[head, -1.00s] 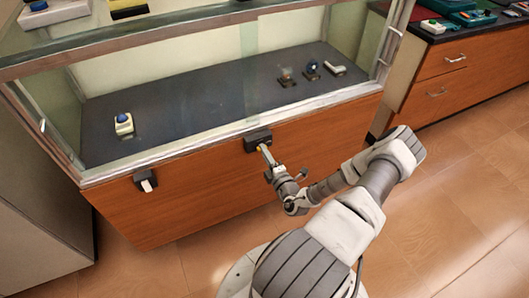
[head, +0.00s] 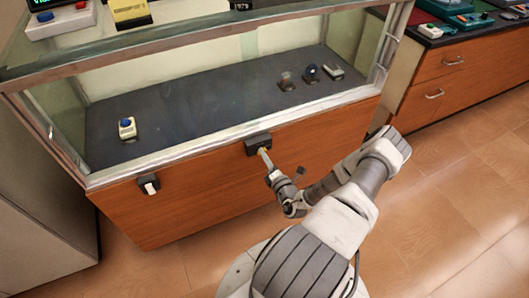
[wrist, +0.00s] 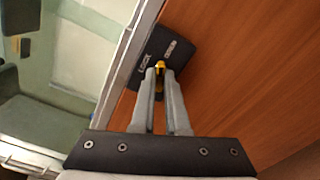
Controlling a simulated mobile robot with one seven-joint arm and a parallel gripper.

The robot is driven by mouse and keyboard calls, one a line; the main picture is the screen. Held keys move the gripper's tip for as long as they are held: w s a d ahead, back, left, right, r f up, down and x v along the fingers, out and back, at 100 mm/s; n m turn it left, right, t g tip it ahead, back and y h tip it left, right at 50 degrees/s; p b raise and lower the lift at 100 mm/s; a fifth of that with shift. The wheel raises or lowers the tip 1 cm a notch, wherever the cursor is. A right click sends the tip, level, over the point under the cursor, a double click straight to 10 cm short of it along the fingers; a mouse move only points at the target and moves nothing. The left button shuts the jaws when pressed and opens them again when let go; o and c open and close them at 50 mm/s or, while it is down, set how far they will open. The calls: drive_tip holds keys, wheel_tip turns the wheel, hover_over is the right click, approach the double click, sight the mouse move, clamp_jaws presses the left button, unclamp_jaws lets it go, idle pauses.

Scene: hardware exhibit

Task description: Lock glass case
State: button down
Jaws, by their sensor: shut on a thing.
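The glass case (head: 80,180) stands in front of me, with a metal-framed glass top over a wooden front. A black lock box (head: 257,141) is fixed at the upper edge of the wooden front, right of middle; it also shows in the wrist view (wrist: 181,48). My gripper (head: 263,152) is at this lock. In the wrist view its fingertips (wrist: 160,75) are closed on a small yellow key-like piece (wrist: 160,65) at the lock's lower face. The fingers hide most of that piece. A second black lock with a white part (head: 148,184) is on the left of the front.
Several small items stand inside the case, including a white block with a blue button (head: 127,128). A wooden drawer cabinet (head: 440,85) stands to the right, and a grey cabinet (head: 40,200) to the left. The tiled floor (head: 470,200) at right is clear.

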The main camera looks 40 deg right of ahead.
drive_tip(key=n+p, duration=0.5)
drive_tip(key=n, duration=0.8)
idle(0.5)
drive_tip(key=c, duration=0.9)
unclamp_jaws()
